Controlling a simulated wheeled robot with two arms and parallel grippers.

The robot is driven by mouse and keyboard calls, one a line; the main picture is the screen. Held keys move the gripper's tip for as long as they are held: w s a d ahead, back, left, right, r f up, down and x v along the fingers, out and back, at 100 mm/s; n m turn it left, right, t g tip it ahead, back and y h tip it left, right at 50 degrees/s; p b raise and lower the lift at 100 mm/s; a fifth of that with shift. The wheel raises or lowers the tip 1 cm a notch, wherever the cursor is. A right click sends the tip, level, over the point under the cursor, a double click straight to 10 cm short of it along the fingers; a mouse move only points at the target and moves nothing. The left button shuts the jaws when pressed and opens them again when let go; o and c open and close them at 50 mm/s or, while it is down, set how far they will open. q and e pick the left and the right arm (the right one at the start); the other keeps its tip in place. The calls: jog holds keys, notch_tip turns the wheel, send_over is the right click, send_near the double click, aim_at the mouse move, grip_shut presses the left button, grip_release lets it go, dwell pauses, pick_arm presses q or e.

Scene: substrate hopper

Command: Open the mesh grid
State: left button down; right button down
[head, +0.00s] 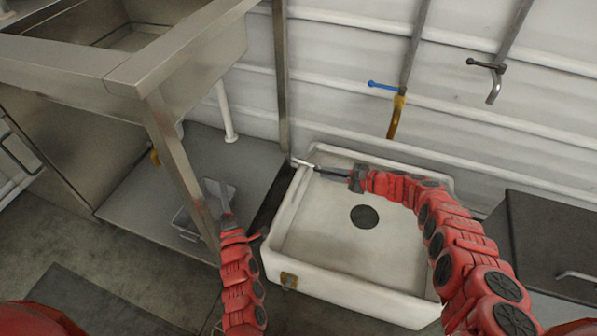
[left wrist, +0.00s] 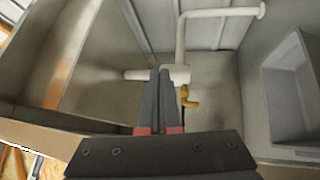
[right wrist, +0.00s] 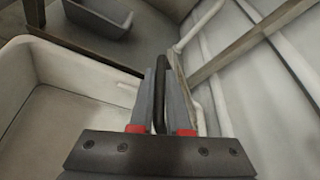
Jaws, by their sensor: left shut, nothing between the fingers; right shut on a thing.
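I cannot make out a mesh surface in any view. My right gripper (head: 312,166) is above the back left corner of the white basin (head: 345,298). In the right wrist view its fingers (right wrist: 160,92) are shut on a dark, thin handle-like bar (right wrist: 160,70). A narrow brownish edge (right wrist: 180,88) stands just beside this bar; whether it is the grid's frame I cannot tell. My left gripper (head: 225,195) is shut and empty, left of the basin. The left wrist view shows its fingers (left wrist: 158,95) together with nothing between them.
A grey bin (head: 187,222) lies near my left gripper. A steel sink unit (head: 150,90) with a leg rises at left. A blue-handled tap (head: 385,86) hangs above the basin, a dark-handled tap (head: 487,66) farther right. A dark-topped cabinet (head: 550,235) stands at right.

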jog(key=shift+w+d, duration=0.1)
pick_arm(q)
jog(key=w+d+f+n+g+h, duration=0.45)
jog(key=d+f+n, duration=0.2)
jog(key=f, duration=0.25)
jog(key=d+n+g+h, duration=0.2)
jog(key=d+n+h, duration=0.3)
jog(key=d, duration=0.4)
jog(key=w+d+h, duration=0.1)
jog(key=w+d, duration=0.3)
jog(key=w, duration=0.7)
jog(key=shift+f+m, duration=0.25)
jog(key=shift+m, duration=0.1)
jog(key=shift+w+r+h, duration=0.1)
jog(key=shift+w+h, duration=0.05)
jog(key=shift+h, duration=0.1)
